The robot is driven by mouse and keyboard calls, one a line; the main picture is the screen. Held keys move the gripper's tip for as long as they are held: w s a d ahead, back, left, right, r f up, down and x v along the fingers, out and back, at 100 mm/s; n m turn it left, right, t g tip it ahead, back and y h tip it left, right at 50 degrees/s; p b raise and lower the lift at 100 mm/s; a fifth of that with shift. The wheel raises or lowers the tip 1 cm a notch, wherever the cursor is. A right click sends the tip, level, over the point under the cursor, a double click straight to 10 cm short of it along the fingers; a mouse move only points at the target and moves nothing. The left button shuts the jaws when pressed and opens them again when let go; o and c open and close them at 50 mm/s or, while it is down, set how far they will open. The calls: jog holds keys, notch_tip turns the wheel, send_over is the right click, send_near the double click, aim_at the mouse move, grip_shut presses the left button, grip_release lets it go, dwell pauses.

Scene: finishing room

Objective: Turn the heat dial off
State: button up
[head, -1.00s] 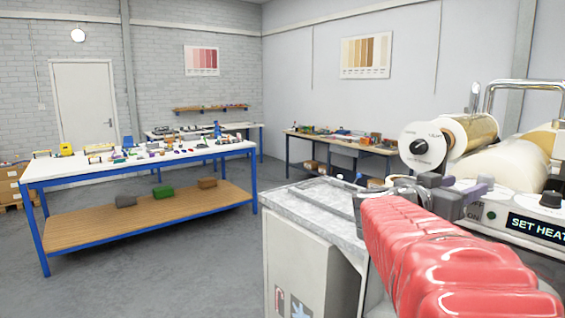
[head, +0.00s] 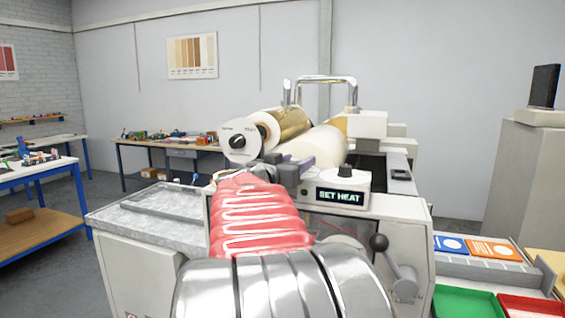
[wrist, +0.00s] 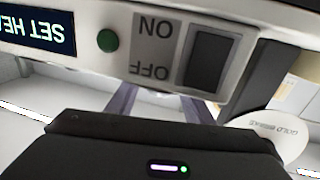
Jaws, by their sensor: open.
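The heat dial (head: 344,173) is a black knob on a white round base, on top of the machine's front panel, just above the lit SET HEAT display (head: 340,197). It is outside the wrist view, where part of the display (wrist: 38,30) shows upside down. My gripper (head: 298,166) is open, left of the dial and apart from it. Its purple fingers (wrist: 162,104) show in the wrist view below a dark rocker switch (wrist: 203,58) marked ON and OFF and a green lamp (wrist: 107,40). The dial's pointer direction is too small to tell.
A white disc with a black knob (head: 238,142) ends the gold foil roll (head: 292,122) behind my gripper. A pale roll (head: 318,142) lies beside it. A ball-ended lever (head: 379,243) stands at the front right. Coloured trays (head: 468,303) lie further right.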

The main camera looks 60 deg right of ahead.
jog(key=shift+c, duration=0.2)
jog(key=c, duration=1)
jog(key=shift+r+n+t, duration=0.15)
jog(key=shift+n+t, duration=0.25)
jog(key=shift+t, duration=0.3)
jog(key=shift+s+t, duration=0.1)
jog(key=shift+t, duration=0.2)
jog(key=shift+r+n+t, duration=0.1)
jog(key=shift+n+t, duration=0.7)
jog(key=shift+t, duration=0.1)
jog(key=shift+r+n+t+y, duration=0.25)
jog(key=shift+n+t, duration=0.35)
jog(key=shift+t, duration=0.4)
jog(key=shift+a+f+n+t+y, duration=0.1)
jog(key=shift+f+n+t+y, duration=0.3)
jog(key=shift+t, duration=0.1)
